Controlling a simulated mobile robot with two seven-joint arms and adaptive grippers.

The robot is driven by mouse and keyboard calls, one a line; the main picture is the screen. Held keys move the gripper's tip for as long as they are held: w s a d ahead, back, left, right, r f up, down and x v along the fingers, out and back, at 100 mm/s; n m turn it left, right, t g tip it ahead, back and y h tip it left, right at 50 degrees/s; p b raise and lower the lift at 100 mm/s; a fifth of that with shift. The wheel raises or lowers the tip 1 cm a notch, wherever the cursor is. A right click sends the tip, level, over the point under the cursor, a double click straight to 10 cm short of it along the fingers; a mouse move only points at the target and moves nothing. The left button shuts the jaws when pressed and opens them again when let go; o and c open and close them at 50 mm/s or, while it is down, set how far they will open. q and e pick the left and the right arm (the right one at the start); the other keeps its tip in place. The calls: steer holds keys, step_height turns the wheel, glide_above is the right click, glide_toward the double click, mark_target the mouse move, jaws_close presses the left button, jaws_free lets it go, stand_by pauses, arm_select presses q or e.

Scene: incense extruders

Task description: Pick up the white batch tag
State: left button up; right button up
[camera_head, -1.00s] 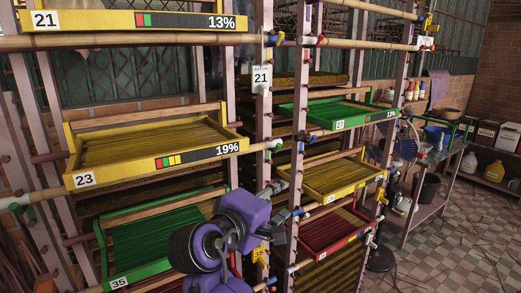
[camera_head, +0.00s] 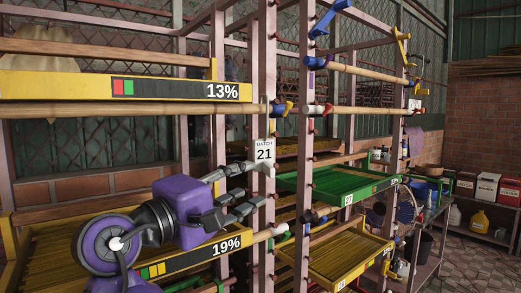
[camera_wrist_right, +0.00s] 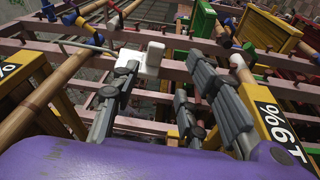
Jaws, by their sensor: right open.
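The white batch tag (camera_head: 264,150), printed "BATCH 21", hangs upright on a pink rack post in the middle of the head view. My right gripper (camera_head: 256,186) is open and empty, with its grey fingers pointing right toward that post. The upper fingertip is just below and left of the tag; whether they touch I cannot tell. In the right wrist view a white piece that looks like the tag (camera_wrist_right: 138,64) shows by the left fingertip of the gripper (camera_wrist_right: 166,64), not clearly between the fingers. My left gripper is not in view.
Yellow trays marked 13% (camera_head: 180,88) and 19% (camera_head: 175,262) sit above and below my right arm. A bamboo pole (camera_head: 130,109) crosses above the tag's height. A green tray (camera_head: 335,188) is right of the post. Rack posts and clamps crowd the fingers.

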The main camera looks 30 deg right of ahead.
mark_target(265, 169)
steer(key=shift+d+r+p, duration=0.2)
steer(key=shift+d+r, duration=0.15)
steer(key=shift+d, duration=0.2)
steer(key=shift+d+r+p, duration=0.15)
steer(key=shift+d+r, duration=0.2)
steer(key=shift+d, duration=0.2)
steer(key=w+d, duration=0.2)
steer(key=d, duration=0.1)
arm_select(q)
steer(key=shift+w+d+r, duration=0.3)
steer(key=shift+w+r, duration=0.25)
steer(key=shift+r, duration=0.2)
arm_select(e)
steer(key=shift+s, duration=0.1)
steer(key=shift+c, duration=1.4)
arm_select(q)
steer(key=shift+s+a, duration=0.1)
steer(key=shift+a, duration=0.05)
arm_select(e)
jaws_close()
